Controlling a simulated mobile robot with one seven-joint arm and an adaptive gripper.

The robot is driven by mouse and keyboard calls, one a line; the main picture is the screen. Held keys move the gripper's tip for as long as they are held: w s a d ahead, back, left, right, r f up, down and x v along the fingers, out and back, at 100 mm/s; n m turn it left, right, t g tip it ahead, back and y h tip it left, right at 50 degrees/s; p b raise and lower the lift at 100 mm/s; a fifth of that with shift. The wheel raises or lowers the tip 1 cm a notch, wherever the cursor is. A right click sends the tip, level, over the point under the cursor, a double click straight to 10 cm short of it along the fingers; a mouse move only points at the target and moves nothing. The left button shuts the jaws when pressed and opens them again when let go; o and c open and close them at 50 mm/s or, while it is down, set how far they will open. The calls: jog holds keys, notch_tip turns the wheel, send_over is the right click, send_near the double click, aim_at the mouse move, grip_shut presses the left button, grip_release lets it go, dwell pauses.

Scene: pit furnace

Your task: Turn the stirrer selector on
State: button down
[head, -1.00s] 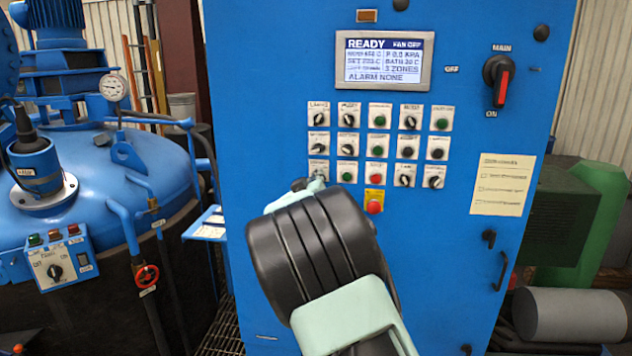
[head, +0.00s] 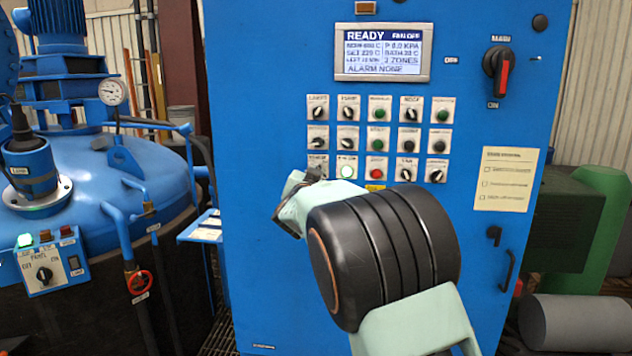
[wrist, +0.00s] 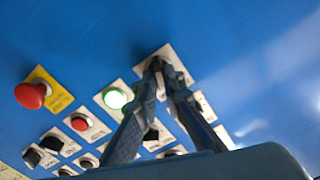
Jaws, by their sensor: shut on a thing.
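The stirrer selector sits at the left end of the bottom row of the blue cabinet's controls. Its white plate (head: 317,160) shows just above my gripper (head: 312,175) in the head view, with the knob hidden there. In the wrist view, its plate (wrist: 175,58) shows behind the fingertips of my gripper (wrist: 162,68). The two fingers close on the small dark knob, mostly covered, so I cannot read its pointer angle. Beside it, a green push-button (head: 345,172) glows; it also shows lit in the wrist view (wrist: 115,97).
The display (head: 382,52) reads READY and FAN OFF. A red mushroom button (wrist: 31,95) is near the row. The main switch (head: 501,72) is at upper right. A blue vessel (head: 95,180) with a small panel (head: 50,268) stands left; its green lamp (head: 25,240) glows.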

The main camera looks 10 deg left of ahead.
jog(key=shift+m+b, duration=0.45)
jog(key=shift+m, duration=0.45)
jog(key=c, duration=2)
grip_release()
jog(key=shift+c, duration=0.2)
jog(key=shift+s, duration=0.1)
jog(key=s, duration=1.1)
jog(key=shift+s+a, duration=0.2)
jog(key=shift+s, duration=0.2)
